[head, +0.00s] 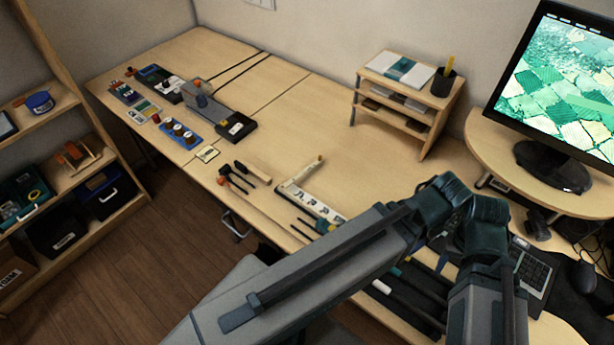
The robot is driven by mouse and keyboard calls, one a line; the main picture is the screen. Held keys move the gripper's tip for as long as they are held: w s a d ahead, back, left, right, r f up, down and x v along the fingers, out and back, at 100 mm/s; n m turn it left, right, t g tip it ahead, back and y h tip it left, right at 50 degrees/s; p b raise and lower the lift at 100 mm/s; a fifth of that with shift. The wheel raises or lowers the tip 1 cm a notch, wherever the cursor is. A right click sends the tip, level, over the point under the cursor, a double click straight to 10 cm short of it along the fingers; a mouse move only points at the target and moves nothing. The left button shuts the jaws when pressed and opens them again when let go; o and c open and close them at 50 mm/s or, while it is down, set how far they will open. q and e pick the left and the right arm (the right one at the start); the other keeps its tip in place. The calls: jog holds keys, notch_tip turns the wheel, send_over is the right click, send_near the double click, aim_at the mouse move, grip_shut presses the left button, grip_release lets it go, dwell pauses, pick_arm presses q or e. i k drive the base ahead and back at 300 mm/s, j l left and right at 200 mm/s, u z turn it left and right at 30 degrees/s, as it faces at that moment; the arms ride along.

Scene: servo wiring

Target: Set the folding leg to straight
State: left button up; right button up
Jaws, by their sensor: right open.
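The folding leg (304,172) is a thin pale bar on the table. It meets one end of a white strip (309,201) with dark markings. It stands out at a clear angle to the strip, roughly a right angle, so the two are not in line. The strip's near end runs close to my right arm (330,262), which crosses the lower front of the view. My right gripper is open; its fingertips are hard to make out against the arm, and I see no contact with the leg. My left gripper is not in view.
Screwdrivers and a hammer-like tool (232,178) lie left of the strip. A blue servo block (178,132) and a grey device (212,108) stand farther left. A wooden shelf unit (407,100) stands at the back. The tabletop behind the leg is clear.

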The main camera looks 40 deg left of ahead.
aim_at(320, 159)
jog(key=k+j+z, duration=0.45)
jog(key=k+j, duration=0.25)
jog(key=j, duration=0.15)
